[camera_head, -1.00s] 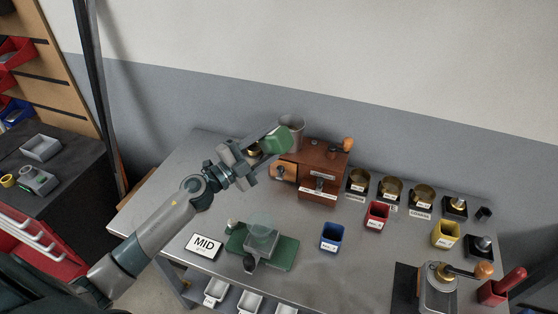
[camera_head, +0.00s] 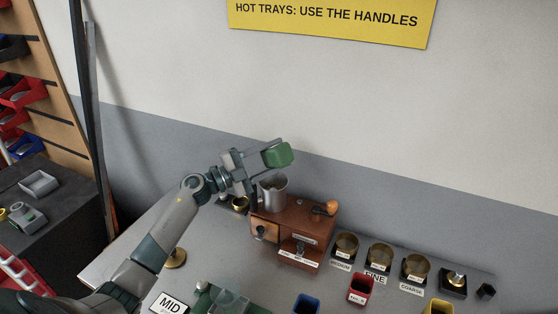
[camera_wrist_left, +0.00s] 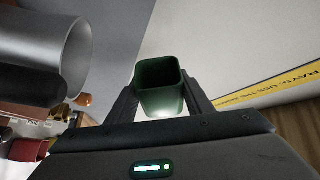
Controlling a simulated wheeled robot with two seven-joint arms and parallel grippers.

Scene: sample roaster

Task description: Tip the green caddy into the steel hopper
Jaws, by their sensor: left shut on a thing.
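The green caddy (camera_head: 278,154) is clamped between the fingers of my left gripper (camera_head: 265,156). It is held in the air above the steel hopper (camera_head: 273,192), apart from it. The hopper sits on top of the wooden grinder (camera_head: 295,228). In the left wrist view the caddy (camera_wrist_left: 160,88) is between both fingers, and its open mouth shows a dark inside with no contents visible. The hopper's steel wall (camera_wrist_left: 42,40) fills the upper left of that view. My right gripper is not in view.
Several brass-coloured cups (camera_head: 380,254) stand in a row right of the grinder. A red caddy (camera_head: 360,288) and a blue caddy (camera_head: 306,303) stand in front. A yellow sign (camera_head: 330,18) hangs on the wall. Free air surrounds the raised caddy.

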